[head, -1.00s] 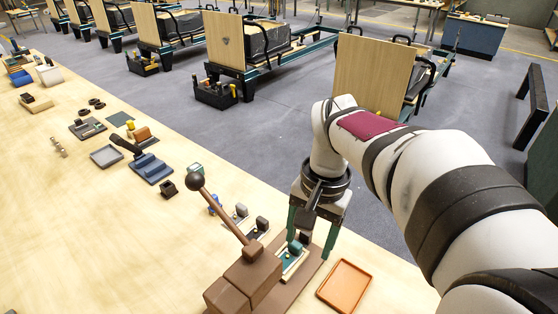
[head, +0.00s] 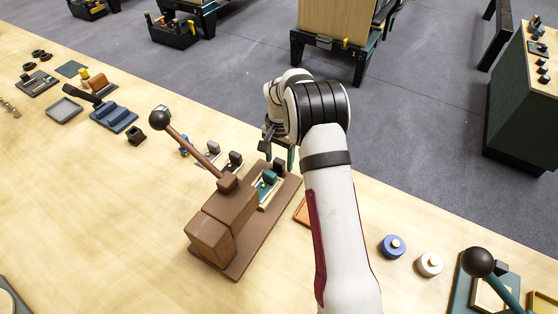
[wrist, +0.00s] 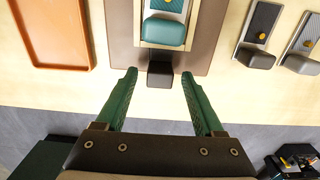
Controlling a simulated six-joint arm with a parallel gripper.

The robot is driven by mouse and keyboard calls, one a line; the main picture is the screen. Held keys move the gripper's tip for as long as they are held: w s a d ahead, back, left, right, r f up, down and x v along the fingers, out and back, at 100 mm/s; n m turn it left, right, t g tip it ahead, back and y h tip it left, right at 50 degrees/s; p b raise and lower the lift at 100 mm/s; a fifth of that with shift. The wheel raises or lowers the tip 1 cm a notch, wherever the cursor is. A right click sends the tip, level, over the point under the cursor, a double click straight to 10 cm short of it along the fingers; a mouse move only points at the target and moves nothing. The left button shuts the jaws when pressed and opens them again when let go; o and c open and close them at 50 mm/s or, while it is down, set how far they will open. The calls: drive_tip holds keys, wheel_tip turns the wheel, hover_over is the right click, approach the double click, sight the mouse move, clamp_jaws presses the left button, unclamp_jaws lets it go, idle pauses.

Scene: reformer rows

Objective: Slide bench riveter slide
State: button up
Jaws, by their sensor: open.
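The brown bench riveter (head: 222,222) stands on its brown base plate, with a lever ending in a black ball (head: 159,119). Its green slide (head: 266,190) lies in a cream-edged track on the base's far side, with a dark end block standing at its far end. In the wrist view the green slide block (wrist: 165,31) is top centre and the dark end block (wrist: 160,76) lies just below it. My gripper (wrist: 159,75) is open, its green fingers one on either side of the dark block in the picture, apart from it. In the head view my gripper (head: 279,153) is partly hidden behind my arm.
An orange tray (wrist: 62,66) lies left of the base in the wrist view. Two small plates with dark blocks (wrist: 262,30) (wrist: 304,42) lie to its right. The bench edge is close to my gripper.

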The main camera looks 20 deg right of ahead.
drive_tip(key=shift+f, duration=0.7)
clamp_jaws()
drive_tip(key=shift+a+r, duration=0.1)
idle(0.9)
